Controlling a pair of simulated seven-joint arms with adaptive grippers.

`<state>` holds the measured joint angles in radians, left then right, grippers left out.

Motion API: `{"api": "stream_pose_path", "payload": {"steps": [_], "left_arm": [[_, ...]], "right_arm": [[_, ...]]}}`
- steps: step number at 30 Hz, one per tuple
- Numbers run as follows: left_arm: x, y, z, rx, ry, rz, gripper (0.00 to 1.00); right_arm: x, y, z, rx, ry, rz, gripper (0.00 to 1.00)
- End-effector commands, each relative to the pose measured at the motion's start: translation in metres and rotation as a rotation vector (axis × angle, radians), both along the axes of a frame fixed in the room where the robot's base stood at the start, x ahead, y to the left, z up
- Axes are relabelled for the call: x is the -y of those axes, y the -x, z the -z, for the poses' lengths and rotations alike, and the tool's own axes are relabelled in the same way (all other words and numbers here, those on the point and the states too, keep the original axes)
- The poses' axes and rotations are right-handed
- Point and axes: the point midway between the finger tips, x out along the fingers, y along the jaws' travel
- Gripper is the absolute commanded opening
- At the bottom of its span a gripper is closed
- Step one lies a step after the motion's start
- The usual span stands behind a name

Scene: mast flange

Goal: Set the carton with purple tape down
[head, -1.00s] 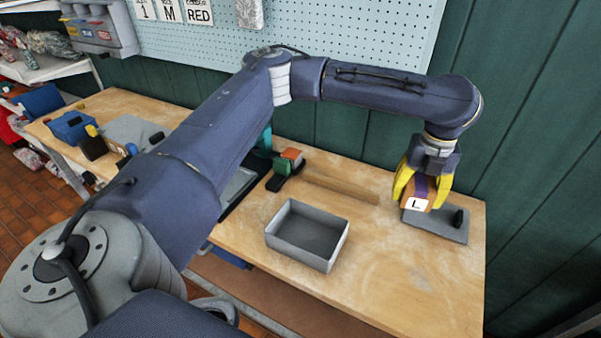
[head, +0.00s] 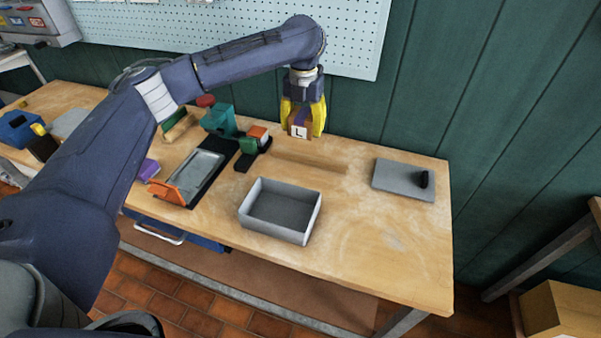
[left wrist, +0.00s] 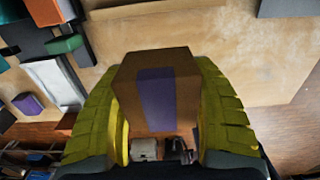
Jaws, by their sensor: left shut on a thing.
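The carton with purple tape (head: 300,127) is small and brown, with a white label marked L on the side facing the head camera. My left gripper (head: 304,118) has yellow fingers and is shut on it, holding it above the back of the wooden table. In the left wrist view the carton (left wrist: 183,95) sits between both yellow fingers of the left gripper (left wrist: 160,110), its purple tape strip showing. My right gripper is not in view.
An open grey tray (head: 243,216) stands at the table's front middle. A grey plate (head: 392,178) with a black knob lies at right. A wooden strip (head: 315,160) lies behind the tray. Left are a green-and-orange item (head: 252,141) and a black-framed panel (head: 212,180). The right front table is clear.

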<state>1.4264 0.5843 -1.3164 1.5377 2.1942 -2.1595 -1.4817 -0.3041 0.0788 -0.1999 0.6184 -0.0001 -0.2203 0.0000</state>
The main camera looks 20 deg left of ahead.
Motion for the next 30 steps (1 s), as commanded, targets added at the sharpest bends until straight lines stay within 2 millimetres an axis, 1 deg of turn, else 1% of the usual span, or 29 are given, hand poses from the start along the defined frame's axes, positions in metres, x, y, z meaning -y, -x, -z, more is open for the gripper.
{"api": "stream_pose_path", "payload": {"steps": [1,9,12,15,18,21,28,30], "left_arm": [[0.001,0.002,0.013,-0.006,0.002,0.000,0.20],[0.000,0.001,0.074,-0.005,0.001,-0.003,0.20],[0.000,0.002,0.094,-0.005,0.001,-0.003,0.20],[0.001,0.001,0.110,-0.003,0.001,-0.002,0.20],[0.001,0.001,0.123,-0.002,0.000,-0.002,0.20],[0.001,0.000,0.130,-0.002,0.002,-0.003,0.20],[0.000,0.000,0.137,0.000,0.001,-0.003,0.20],[0.000,0.001,0.143,-0.002,0.001,-0.003,0.20]], "right_arm": [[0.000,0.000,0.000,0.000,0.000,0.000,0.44],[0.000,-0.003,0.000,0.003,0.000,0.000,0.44],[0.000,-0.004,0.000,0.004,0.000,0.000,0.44],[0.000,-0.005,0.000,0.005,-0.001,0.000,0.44],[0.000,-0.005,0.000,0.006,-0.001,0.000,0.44],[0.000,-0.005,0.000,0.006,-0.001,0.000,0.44],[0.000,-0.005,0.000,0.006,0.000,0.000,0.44],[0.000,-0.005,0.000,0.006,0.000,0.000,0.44]]}}
